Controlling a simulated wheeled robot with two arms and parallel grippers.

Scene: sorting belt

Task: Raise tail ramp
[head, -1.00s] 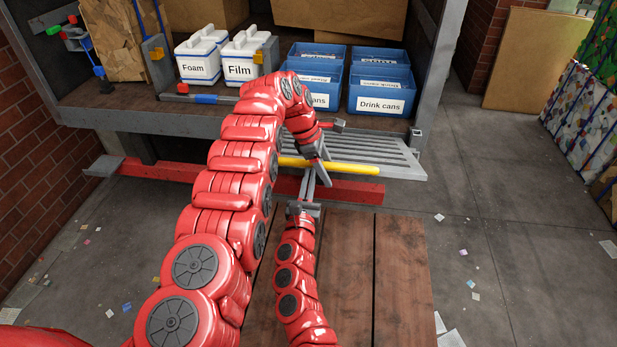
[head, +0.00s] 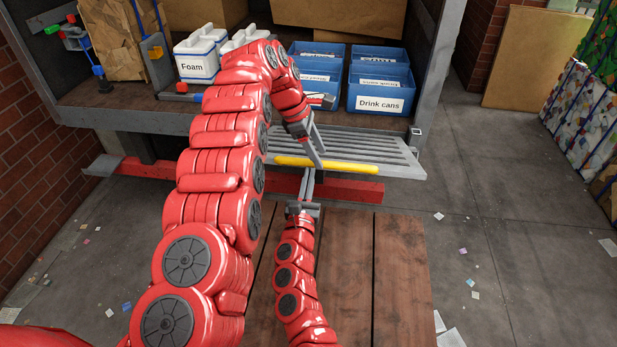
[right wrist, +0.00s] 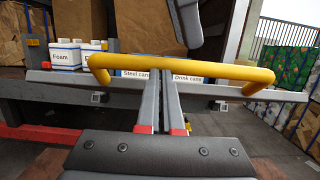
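The tail ramp (head: 385,152) is a grey slatted panel sticking out from the front of the deck, with a yellow bar (head: 350,168) along its near edge. It looks roughly level in the right wrist view (right wrist: 290,95). My left gripper (head: 318,158) is over the left part of the ramp, close to the bar, with a gap between its fingers and nothing seen in it. My right gripper (head: 307,178) is just in front of the bar, fingers pointing at it. In the right wrist view its fingers (right wrist: 160,90) lie close together under the bar; contact is unclear.
Blue bins, one a "Drink cans" bin (head: 380,102), and white boxes, one the "Foam" box (head: 198,65), stand on the deck behind the ramp. A red beam (head: 345,190) runs below. A wooden surface (head: 400,260) is in front. The floor at right is mostly clear.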

